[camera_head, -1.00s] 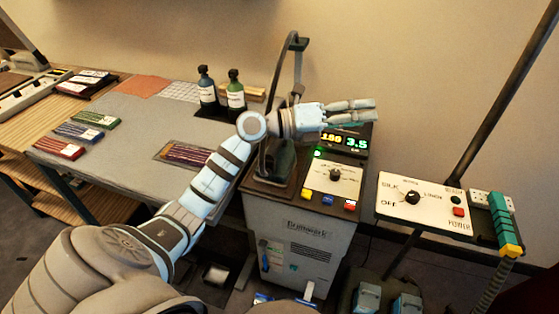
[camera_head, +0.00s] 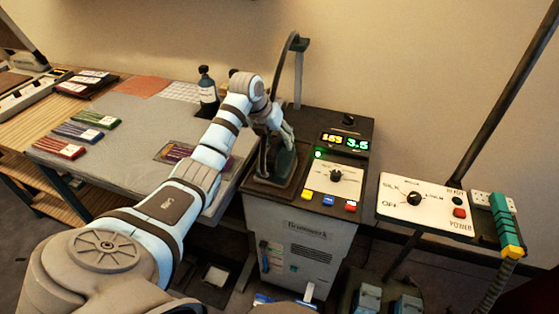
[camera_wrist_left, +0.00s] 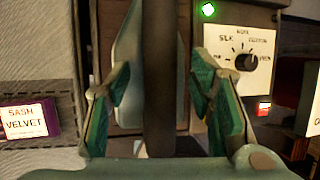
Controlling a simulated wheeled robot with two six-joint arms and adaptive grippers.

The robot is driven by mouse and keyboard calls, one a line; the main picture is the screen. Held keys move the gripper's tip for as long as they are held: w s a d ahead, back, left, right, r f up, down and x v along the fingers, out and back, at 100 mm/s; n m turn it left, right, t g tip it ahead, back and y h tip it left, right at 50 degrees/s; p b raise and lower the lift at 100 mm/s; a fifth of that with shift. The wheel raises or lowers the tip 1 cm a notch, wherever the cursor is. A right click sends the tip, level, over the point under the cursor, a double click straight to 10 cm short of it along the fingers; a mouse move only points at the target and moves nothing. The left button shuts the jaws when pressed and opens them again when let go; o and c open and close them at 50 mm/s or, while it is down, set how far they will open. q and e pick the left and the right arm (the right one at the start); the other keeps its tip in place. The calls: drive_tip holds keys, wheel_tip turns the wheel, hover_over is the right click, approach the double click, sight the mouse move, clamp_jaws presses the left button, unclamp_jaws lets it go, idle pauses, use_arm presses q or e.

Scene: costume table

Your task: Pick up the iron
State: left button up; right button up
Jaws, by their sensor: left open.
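The iron (camera_head: 284,163) is dark green and stands on the dark rest plate at the left of the steam station's top. My left gripper (camera_head: 277,139) points down at it and partly hides it in the head view. In the left wrist view the gripper (camera_wrist_left: 162,112) is open, with one green-padded finger on each side of the iron's dark upright handle (camera_wrist_left: 160,75). A gap shows between the handle and each finger. The right gripper is not in view.
The station (camera_head: 295,235) has a dial panel (camera_head: 335,175) and lit display. Bottles (camera_head: 208,90) stand behind my arm on the grey-topped table (camera_head: 130,150). A tall curved stand (camera_head: 298,70) rises behind the iron. A control box (camera_head: 425,200) is at right.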

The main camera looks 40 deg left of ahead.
use_arm(q)
drive_tip(key=shift+x, duration=0.8)
drive_tip(key=shift+f, duration=0.25)
clamp_jaws()
drive_tip(key=shift+r, duration=0.1)
